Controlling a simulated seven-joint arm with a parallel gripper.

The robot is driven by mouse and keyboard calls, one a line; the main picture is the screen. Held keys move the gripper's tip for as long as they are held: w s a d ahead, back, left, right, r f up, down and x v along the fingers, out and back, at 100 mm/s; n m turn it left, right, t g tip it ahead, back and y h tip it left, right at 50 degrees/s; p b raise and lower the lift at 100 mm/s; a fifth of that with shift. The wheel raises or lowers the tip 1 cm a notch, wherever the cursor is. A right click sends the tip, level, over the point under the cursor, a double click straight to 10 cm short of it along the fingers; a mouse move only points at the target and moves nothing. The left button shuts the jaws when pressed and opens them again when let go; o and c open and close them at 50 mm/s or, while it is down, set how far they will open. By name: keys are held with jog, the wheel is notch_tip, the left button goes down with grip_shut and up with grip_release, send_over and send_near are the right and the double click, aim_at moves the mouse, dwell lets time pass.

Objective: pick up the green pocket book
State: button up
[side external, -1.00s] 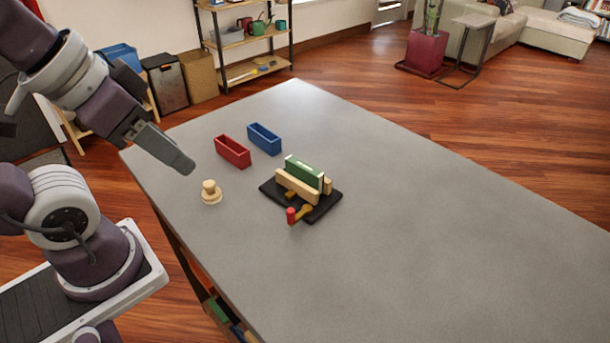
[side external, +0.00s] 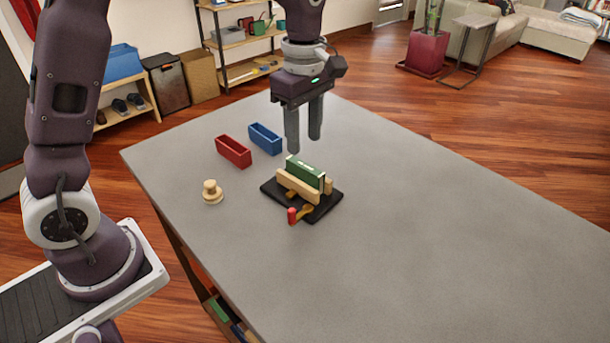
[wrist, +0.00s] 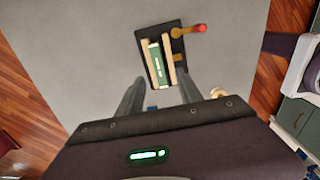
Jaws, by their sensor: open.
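The green pocket book (side external: 305,170) stands upright on its edge between two pale wooden blocks (side external: 298,187) on a black base (side external: 322,207). In the wrist view the green book (wrist: 158,62) lies between the two pale bars, just beyond my fingertips. My gripper (side external: 304,148) points straight down above the table, a little behind and above the book. It also shows in the wrist view (wrist: 161,82), with its two fingers apart and nothing between them. The book's lower part is hidden by the front block.
A clamp-like lever with a red knob (side external: 292,215) sticks out at the base's front. A red bin (side external: 234,152) and a blue bin (side external: 264,138) stand to the left. A round wooden knob-shaped piece (side external: 212,192) stands at left. The table's right side is clear.

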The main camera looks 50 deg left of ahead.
aim_at(305, 165)
notch_tip(305, 165, down, 7)
jog(key=shift+w+f, duration=0.1)
grip_shut()
